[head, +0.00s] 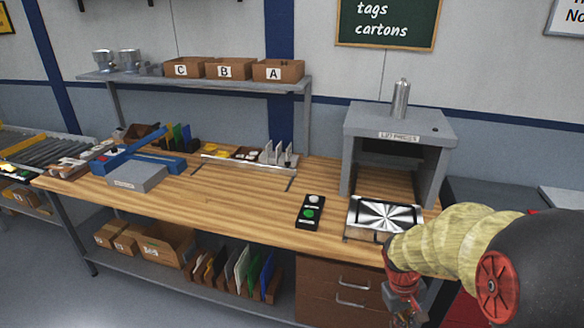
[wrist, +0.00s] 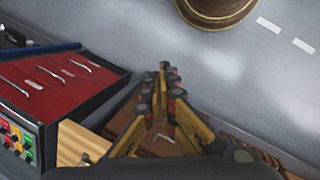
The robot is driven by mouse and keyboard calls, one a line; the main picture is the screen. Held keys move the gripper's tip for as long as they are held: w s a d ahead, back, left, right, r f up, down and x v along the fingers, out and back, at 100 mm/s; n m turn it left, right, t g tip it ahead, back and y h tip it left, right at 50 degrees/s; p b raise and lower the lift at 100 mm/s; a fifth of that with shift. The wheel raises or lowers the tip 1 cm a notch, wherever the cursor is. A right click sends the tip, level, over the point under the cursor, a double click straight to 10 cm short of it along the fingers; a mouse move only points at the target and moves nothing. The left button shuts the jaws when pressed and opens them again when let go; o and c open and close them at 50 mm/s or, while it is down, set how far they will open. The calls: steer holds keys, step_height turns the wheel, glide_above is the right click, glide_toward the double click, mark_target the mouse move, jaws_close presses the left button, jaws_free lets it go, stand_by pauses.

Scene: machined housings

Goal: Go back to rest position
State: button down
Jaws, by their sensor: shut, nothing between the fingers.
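My gripper (head: 404,290) hangs at the lower right of the head view, in front of the bench's right front edge. In the wrist view my gripper (wrist: 163,70) points down past the bench edge, its two yellow fingers meeting at the tips. It is shut and empty. My arm enters from the right edge of the head view and covers part of the area right of the bench.
The wooden bench (head: 240,204) carries a grey press (head: 397,120), a black button box (head: 310,212) and a shiny plate (head: 384,215). Drawers (head: 335,290) sit beneath. A red cabinet (wrist: 60,85) stands close by in the wrist view. Grey floor (wrist: 130,25) is open beyond.

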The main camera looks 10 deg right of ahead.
steer(key=s+a+r+t+y, duration=0.1)
steer(key=s+a+r+t, duration=0.1)
steer(key=a+r, duration=0.8)
steer(key=s+a+r+t+y, duration=0.1)
steer(key=s+a+r+t, duration=0.2)
steer(key=a+r, duration=0.7)
steer(key=shift+s+n+t, duration=0.25)
steer(key=shift+n+t, duration=0.05)
steer(key=shift+t, duration=0.8)
steer(key=c, duration=2.6)
jaws_free()
